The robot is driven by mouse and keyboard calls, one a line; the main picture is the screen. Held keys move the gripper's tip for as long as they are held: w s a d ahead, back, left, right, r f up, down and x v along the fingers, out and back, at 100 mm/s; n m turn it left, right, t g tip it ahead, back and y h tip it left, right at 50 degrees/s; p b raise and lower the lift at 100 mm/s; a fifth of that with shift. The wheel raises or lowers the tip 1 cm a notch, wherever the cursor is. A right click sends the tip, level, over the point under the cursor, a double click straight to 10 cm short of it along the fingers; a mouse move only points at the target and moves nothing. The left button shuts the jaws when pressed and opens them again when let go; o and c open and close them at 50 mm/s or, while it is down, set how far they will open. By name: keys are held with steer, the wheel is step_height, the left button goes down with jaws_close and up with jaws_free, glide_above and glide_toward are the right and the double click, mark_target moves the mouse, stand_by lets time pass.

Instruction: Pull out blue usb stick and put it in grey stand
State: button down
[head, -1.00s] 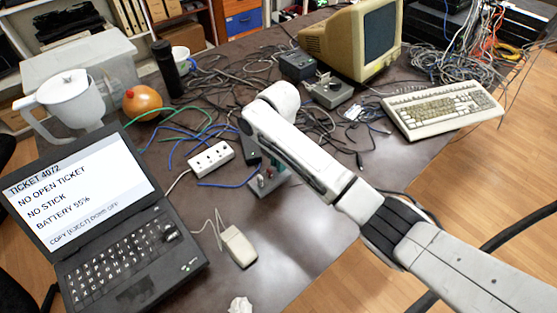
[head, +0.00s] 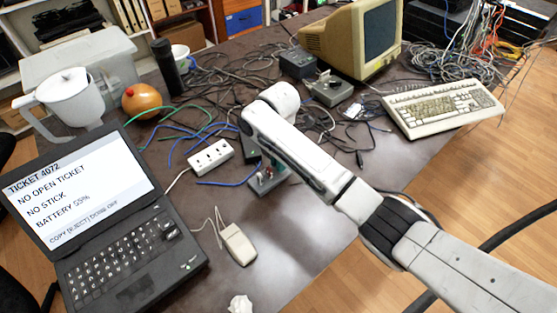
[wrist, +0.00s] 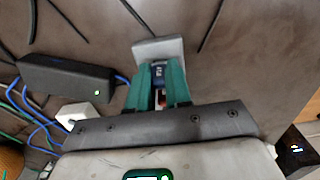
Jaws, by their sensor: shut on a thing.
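The blue usb stick (wrist: 159,69) shows between the teal fingers of my gripper (wrist: 159,76) in the wrist view, and the gripper is shut on it. The grey stand (wrist: 158,47) lies just beyond the fingertips there. In the head view the grey stand (head: 262,189) sits on the table below my gripper, partly covered by the arm. Small pale and red items show on the stand, and a bit of red shows between the fingers. I cannot tell whether the stick is seated in the stand. The laptop (head: 130,262) screen reads "NO STICK".
A white power strip (head: 211,156) and a black adapter (wrist: 66,80) with a green light lie near the gripper. A mouse (head: 238,244) is in front. Cables, a monitor (head: 350,40) and a keyboard (head: 443,108) fill the back. The table's front right is clear.

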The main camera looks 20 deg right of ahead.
steer(key=shift+f, duration=0.3)
steer(key=c, duration=1)
jaws_free()
step_height(320, 180, up, 11)
steer(key=shift+f, duration=0.1)
